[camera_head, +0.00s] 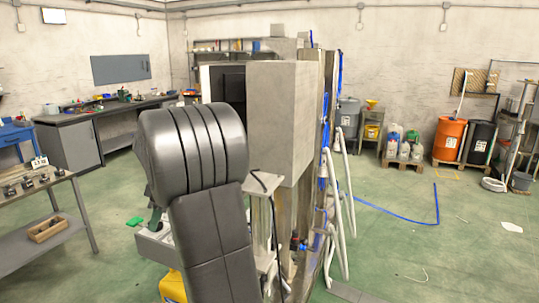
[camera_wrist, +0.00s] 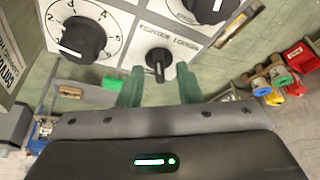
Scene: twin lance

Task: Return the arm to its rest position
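In the wrist view, my gripper (camera_wrist: 160,86) shows two green fingers spread apart with a gap between them. A small black selector knob (camera_wrist: 158,62) on a pale control panel (camera_wrist: 138,22) appears just beyond the fingertips, in line with the gap. I see no finger closed on it. My dark grey arm (camera_head: 195,150) fills the middle of the head view, bent, in front of a grey machine cabinet (camera_head: 283,115).
The panel also carries a larger numbered dial (camera_wrist: 82,38) and another knob (camera_wrist: 212,8). A workbench (camera_head: 70,148) and a metal table (camera_head: 42,232) stand left. White tubular rails (camera_head: 340,205) stand right of the cabinet. Green floor (camera_head: 410,225) is mostly open at right; a blue hose (camera_head: 400,216) lies there.

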